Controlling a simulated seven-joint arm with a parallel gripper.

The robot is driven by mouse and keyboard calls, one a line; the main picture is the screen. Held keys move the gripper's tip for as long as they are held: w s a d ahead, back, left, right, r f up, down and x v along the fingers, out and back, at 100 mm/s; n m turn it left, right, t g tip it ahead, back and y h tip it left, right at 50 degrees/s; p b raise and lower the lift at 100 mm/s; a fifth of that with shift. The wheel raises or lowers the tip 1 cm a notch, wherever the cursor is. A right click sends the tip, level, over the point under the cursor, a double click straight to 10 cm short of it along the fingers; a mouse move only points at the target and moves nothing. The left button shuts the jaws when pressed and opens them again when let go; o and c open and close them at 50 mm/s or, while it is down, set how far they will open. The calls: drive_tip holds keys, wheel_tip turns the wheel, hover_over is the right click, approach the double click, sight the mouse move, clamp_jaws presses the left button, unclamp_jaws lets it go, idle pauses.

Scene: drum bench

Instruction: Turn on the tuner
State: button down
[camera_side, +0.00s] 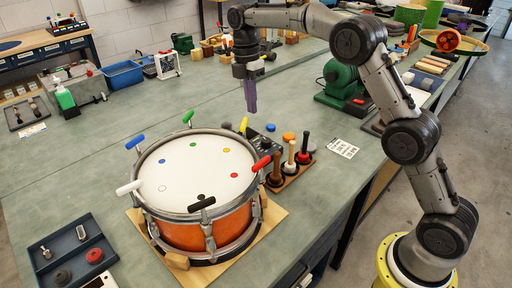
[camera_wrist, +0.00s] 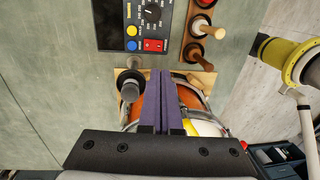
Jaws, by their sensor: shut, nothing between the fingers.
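The tuner (camera_side: 262,140) is a dark box on the bench behind the drum, partly hidden by the drum's rim hardware in the side view. In the wrist view the tuner (camera_wrist: 113,24) is cut off at the top edge. Its face shows a black knob (camera_wrist: 152,13), a red rocker switch (camera_wrist: 154,45), a blue button (camera_wrist: 131,31) and a yellow button (camera_wrist: 131,45). I cannot tell which way the switch is set.
The drum (camera_side: 200,175) with coloured-handled keys stands on a wooden board in front of the tuner. A wooden rack (camera_side: 289,176) of upright mallets stands right of the tuner. A dark tray (camera_side: 72,255) lies front left. The bench left of the drum is mostly clear.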

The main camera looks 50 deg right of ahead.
drive_tip(key=shift+f, duration=0.25)
drive_tip(key=f, duration=0.4)
drive_tip(key=s+f, duration=0.1)
drive_tip(key=f, duration=0.9)
drive_tip(key=shift+s, duration=0.35)
drive_tip(key=shift+f, duration=0.15)
drive_tip(key=shift+w+r, duration=0.25)
drive_tip(key=shift+w, duration=0.45)
wheel_tip(320, 180, up, 14)
drive_tip(key=s, duration=0.1)
drive_tip(key=shift+s, duration=0.35)
